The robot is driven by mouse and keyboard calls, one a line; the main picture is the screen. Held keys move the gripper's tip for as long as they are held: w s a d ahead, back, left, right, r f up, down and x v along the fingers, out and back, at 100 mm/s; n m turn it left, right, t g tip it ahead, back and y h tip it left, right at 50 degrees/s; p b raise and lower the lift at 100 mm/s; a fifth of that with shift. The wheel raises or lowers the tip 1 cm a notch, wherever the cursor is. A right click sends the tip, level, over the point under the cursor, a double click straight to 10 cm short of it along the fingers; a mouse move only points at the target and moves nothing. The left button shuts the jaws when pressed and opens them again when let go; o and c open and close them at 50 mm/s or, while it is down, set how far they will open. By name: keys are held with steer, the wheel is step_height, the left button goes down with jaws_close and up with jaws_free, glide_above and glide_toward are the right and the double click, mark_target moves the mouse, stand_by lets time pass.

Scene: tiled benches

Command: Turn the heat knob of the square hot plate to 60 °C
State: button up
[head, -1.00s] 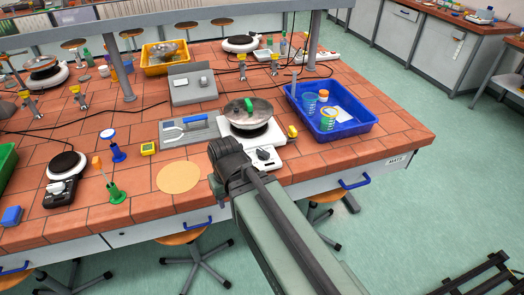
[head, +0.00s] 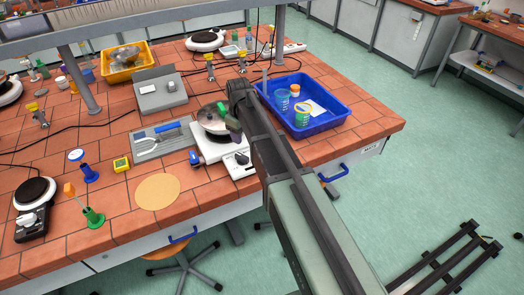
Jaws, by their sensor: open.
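The square hot plate (head: 231,169) is a white unit near the front edge of the tiled bench. Its dark heat knob (head: 242,158) is on the front panel; its setting is too small to read. A round metal dish (head: 211,119) with a green item on it sits on the heating surface. My arm comes in from the lower right and bends at a dark joint. My gripper (head: 233,130) seems to hang over the right side of the plate, behind the knob. It is open; its fingers are mostly hidden and blurred together. It appears apart from the knob.
A blue tray (head: 334,114) with cups stands right of my arm. A grey device (head: 155,103) and a shelf post (head: 88,85) stand behind.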

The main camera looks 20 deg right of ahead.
mark_target(242, 156)
steer(key=f+b, duration=1.1)
steer(key=shift+s+a, duration=0.1)
steer(key=shift+a, duration=0.2)
steer(key=shift+r, duration=0.1)
jaws_close()
